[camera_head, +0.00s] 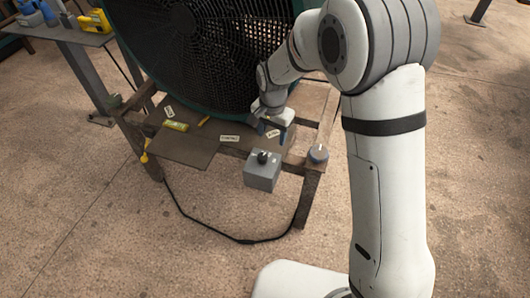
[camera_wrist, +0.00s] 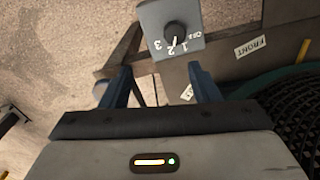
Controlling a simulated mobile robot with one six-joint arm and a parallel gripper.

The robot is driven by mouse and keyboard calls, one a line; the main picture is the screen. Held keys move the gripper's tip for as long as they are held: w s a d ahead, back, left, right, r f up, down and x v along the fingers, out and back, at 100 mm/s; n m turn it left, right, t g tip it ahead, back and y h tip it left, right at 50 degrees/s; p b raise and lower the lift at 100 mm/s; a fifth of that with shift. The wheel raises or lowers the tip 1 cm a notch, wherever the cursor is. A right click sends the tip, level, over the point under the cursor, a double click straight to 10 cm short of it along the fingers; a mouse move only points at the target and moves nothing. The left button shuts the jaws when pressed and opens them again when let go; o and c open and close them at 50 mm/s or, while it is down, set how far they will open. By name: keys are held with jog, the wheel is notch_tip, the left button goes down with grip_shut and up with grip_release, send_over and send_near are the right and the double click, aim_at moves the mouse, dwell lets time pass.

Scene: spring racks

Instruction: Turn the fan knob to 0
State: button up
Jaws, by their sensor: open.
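The fan knob (camera_head: 263,156) is a black dial on top of a grey control box (camera_head: 261,175) at the front of the wooden stand. In the wrist view the knob (camera_wrist: 175,32) is ringed by the marks OFF, 1, 2 and 3. Its pale pointer line seems to face about the 2, though it is small. My gripper (camera_head: 273,130) is open and empty, with blue fingers. It is just behind and above the box, apart from the knob. In the wrist view the knob lies beyond the two fingertips (camera_wrist: 160,78).
The large green fan (camera_head: 190,45) stands behind on the wooden stand (camera_head: 190,148). A black cable (camera_head: 240,240) hangs to the floor. A tool table (camera_head: 60,30) is at the left.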

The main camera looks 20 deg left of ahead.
send_over(262, 156)
notch_tip(262, 156, down, 4)
jog(key=shift+f, duration=0.1)
notch_tip(262, 156, down, 7)
jog(key=shift+d+f, duration=0.1)
jog(key=c, duration=0.9)
jog(key=shift+d, duration=0.2)
jog(key=shift+c, duration=0.5)
jog(key=shift+a, duration=0.2)
